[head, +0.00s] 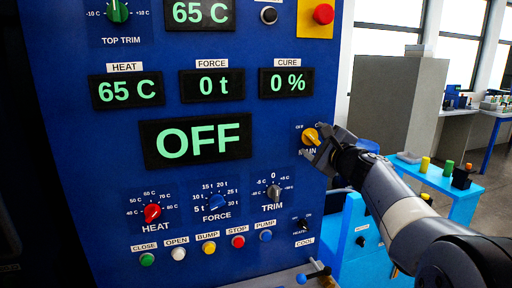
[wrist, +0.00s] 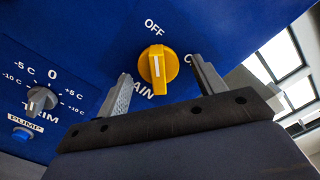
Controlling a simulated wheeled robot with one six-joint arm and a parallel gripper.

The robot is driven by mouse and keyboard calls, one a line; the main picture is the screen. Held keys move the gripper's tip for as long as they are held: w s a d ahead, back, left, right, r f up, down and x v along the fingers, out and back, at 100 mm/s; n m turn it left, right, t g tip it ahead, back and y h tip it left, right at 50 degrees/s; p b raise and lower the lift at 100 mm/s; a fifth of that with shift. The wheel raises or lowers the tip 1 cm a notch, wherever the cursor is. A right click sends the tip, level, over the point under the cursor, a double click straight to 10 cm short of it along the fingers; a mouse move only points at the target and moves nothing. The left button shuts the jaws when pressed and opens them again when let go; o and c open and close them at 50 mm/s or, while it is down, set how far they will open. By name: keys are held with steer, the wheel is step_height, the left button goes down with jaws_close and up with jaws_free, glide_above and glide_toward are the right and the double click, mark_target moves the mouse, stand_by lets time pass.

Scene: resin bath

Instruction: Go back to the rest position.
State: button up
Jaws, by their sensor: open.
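My gripper (head: 325,153) is at the blue panel, just right of and below the yellow MAIN knob (head: 310,136). In the wrist view my gripper (wrist: 161,70) is open, with one finger on each side of the yellow knob (wrist: 158,66) and visible gaps between. The knob's white mark lies roughly upright there, toward the OFF label. I cannot tell how far the fingertips are from the panel face. The large display (head: 197,141) reads OFF in green. My arm reaches in from the lower right.
The panel carries a red HEAT knob (head: 152,212), a blue FORCE knob (head: 217,202), a grey TRIM knob (head: 273,192) and a row of push buttons. A blue table (head: 465,205) with small coloured parts stands at right, behind my arm. A grey cabinet (head: 395,105) stands farther back.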

steer(key=m+p, duration=0.2)
steer(key=shift+r+p, duration=0.1)
steer(key=shift+p, duration=0.25)
steer(key=shift+s+f+b, duration=0.2)
steer(key=shift+s+b, duration=0.1)
steer(key=shift+s+d, duration=0.2)
steer(key=shift+s, duration=0.25)
steer(key=shift+r, duration=0.1)
